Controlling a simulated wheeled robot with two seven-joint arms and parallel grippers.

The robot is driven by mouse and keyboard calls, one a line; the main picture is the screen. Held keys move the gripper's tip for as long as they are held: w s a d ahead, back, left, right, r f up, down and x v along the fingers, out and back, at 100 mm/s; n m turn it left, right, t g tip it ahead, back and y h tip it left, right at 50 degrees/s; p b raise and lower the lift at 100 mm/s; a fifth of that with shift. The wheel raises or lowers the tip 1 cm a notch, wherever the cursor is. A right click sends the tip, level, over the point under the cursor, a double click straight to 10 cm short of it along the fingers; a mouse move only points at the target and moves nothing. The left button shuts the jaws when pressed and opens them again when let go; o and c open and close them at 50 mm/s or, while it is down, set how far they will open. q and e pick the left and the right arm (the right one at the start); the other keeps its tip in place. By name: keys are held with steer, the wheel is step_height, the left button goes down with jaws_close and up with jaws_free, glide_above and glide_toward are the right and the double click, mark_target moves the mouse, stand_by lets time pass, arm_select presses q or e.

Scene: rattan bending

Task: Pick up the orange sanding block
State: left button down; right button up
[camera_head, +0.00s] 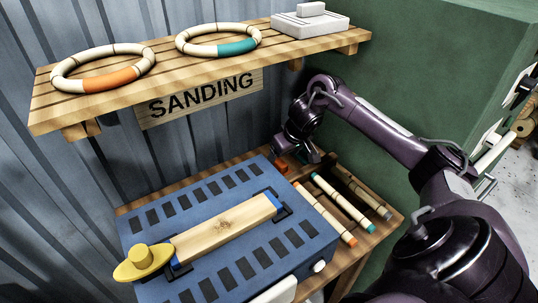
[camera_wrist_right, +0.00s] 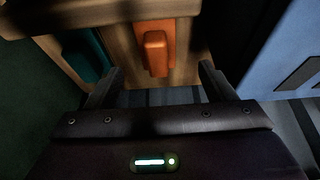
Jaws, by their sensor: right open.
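The orange sanding block (camera_wrist_right: 155,54), with a raised orange handle, sits against a wooden surface in the right wrist view. In the head view a small part of it (camera_head: 281,168) shows at the back of the wooden table, partly hidden by my right gripper. My right gripper (camera_wrist_right: 160,85) is open, with its fingers apart to either side of the handle in the picture. The block lies beyond the fingertips and nothing is between them. In the head view the gripper (camera_head: 305,155) is beside the block, over the table's back edge. My left gripper is in neither view.
A teal block (camera_wrist_right: 88,55) stands left of the orange one. A blue slotted sander bed (camera_head: 210,190) holds a wooden plank (camera_head: 228,228) and a yellow knobbed piece (camera_head: 143,262). Rattan poles (camera_head: 325,213) lie right of it. A shelf (camera_head: 165,82) with two rings hangs above.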

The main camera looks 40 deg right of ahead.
mark_target(280, 160)
steer(key=shift+x, duration=0.8)
steer(key=shift+w+d+f, duration=0.1)
steer(key=shift+w+f, duration=0.25)
steer(key=shift+f, duration=0.3)
steer(key=x, duration=0.2)
steer(key=p+x, duration=0.1)
steer(key=x, duration=0.1)
steer(key=shift+w+d+f, duration=0.2)
steer(key=shift+w, duration=0.15)
steer(key=c, duration=1.1)
steer(key=shift+r, duration=0.1)
